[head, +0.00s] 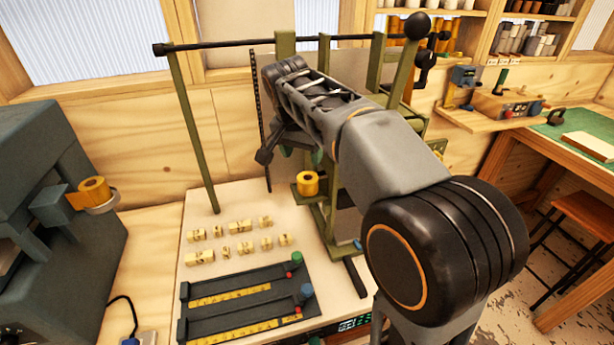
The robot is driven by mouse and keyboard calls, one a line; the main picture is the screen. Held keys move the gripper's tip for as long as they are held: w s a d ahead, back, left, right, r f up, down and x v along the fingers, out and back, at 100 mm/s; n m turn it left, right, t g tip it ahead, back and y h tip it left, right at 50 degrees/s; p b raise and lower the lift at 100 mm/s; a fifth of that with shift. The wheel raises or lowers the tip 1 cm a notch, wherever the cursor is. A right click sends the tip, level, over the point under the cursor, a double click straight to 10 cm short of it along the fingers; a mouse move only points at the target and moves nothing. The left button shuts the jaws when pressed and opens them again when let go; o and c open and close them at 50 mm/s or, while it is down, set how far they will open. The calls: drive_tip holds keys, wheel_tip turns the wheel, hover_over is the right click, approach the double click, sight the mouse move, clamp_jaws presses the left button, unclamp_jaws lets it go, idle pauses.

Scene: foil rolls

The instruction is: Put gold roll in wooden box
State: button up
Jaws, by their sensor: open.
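One gold roll (307,183) sits on a green machine fixture near the middle of the head view, just below my forearm. Another gold roll (93,191) sits on a pale holder at the front of the grey machine on the left. My gripper (284,153) is at the far end of my arm, above and slightly left of the middle roll. It is open and apart from that roll, and mostly hidden by my arm. I cannot pick out a wooden box with certainty.
The green-framed press (198,135) stands around the pale worktop, with several small stamped blocks (240,227) and a dark ruled fixture (235,305) on it. A grey machine (50,240) stands left. A green-topped bench (575,135) and stool (590,215) stand right.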

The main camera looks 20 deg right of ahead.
sight(307, 177)
drive_tip(key=shift+m, duration=0.3)
drive_tip(key=x, duration=0.4)
drive_tip(key=w+x, duration=0.1)
drive_tip(key=x, duration=0.7)
drive_tip(key=shift+w+d+f, duration=0.15)
drive_tip(key=shift+w+d, duration=0.05)
drive_tip(key=shift+w, duration=0.1)
drive_tip(key=c, duration=0.7)
